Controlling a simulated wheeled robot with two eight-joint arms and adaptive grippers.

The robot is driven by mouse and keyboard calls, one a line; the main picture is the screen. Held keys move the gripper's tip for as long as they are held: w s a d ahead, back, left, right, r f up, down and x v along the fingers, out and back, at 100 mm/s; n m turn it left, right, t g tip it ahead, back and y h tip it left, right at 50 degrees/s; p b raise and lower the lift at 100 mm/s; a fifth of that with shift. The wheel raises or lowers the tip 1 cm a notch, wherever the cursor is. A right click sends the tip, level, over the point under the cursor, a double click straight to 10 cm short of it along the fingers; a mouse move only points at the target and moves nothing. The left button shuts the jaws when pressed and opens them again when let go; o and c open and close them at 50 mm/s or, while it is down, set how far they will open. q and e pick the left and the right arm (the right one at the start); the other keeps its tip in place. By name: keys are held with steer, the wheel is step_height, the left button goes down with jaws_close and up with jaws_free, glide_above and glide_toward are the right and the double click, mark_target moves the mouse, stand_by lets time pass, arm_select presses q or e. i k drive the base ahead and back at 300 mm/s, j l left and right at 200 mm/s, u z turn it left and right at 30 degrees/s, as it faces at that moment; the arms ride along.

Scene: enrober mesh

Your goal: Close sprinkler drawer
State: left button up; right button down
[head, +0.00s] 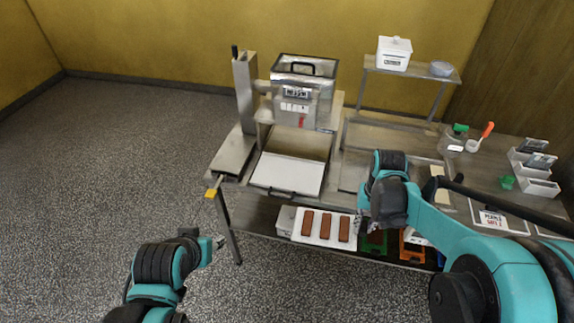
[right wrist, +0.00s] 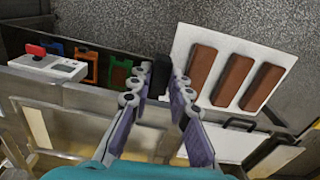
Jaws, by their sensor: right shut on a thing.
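A flat white drawer-like panel (head: 288,174) with a dark front handle (head: 281,193) lies in front of the metal hopper machine (head: 303,92). I cannot tell for sure that it is the sprinkler drawer, or how far out it is. A white board (head: 313,240) with three brown bars is at the table's front edge; it also shows in the right wrist view (right wrist: 219,72). My right gripper (right wrist: 160,88) is shut on a black block-like handle (right wrist: 159,73) beside this board. My left gripper (head: 214,243) is away from the table at lower left, its jaws too small to read.
Coloured crates (head: 412,246) sit below the table, right of the board. A white box (head: 394,54) and a grey bowl (head: 441,69) stand on the raised shelf. White bins (head: 534,173) are at far right. The floor at left is clear.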

mark_target(292, 173)
steer(key=i, duration=0.9)
